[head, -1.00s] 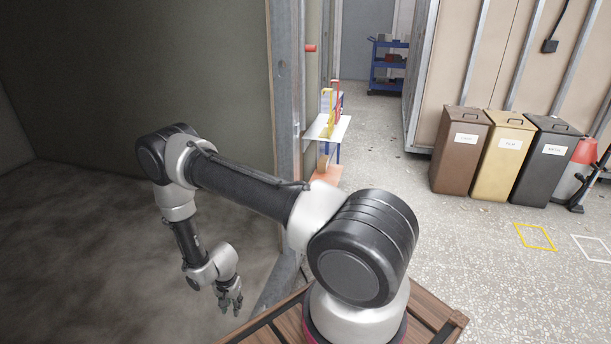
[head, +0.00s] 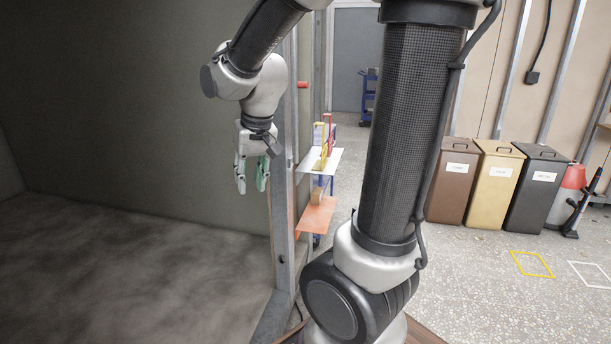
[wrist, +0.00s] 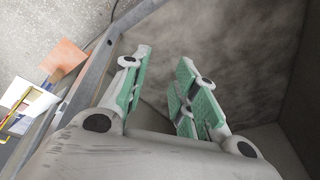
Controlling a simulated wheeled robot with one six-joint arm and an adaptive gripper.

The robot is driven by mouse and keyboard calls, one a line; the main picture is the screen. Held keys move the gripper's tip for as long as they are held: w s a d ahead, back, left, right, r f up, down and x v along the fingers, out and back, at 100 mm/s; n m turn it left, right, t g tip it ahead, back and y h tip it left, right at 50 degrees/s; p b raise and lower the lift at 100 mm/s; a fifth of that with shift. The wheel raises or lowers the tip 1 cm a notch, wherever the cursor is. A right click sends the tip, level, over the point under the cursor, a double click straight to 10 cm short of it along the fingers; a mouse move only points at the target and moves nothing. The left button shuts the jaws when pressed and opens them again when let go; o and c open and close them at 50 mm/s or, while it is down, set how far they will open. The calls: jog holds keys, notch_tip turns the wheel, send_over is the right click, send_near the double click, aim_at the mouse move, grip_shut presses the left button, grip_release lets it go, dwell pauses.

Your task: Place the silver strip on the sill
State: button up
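My gripper (head: 252,180) hangs with its fingers down at the pod's opening, left of the grey metal post. Its green-padded fingers are apart, with nothing between them. The wrist view also shows the open, empty fingers (wrist: 160,88). A grey metal edge (head: 272,318) runs along the floor at the foot of the opening and looks like the sill; its near part is cut off or hidden by my arm. I cannot make out a separate silver strip in either current view.
A grey metal post (head: 284,215) stands right of my gripper. Beside it are a white shelf (head: 330,160) with yellow and red items and a lower orange shelf (head: 318,214). Brown (head: 451,182), yellow (head: 495,184) and black (head: 535,190) bins stand right. The pod floor (head: 130,260) is clear.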

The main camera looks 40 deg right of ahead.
jog(key=s+d+r+n, duration=0.1)
jog(key=s+r, duration=0.1)
jog(key=s, duration=0.6)
jog(key=s+d+r+n+t, duration=0.1)
jog(key=s+d+r, duration=0.1)
jog(key=s, duration=0.6)
jog(key=shift+r+n, duration=0.3)
jog(key=shift+r, duration=0.35)
jog(key=shift+d, duration=0.1)
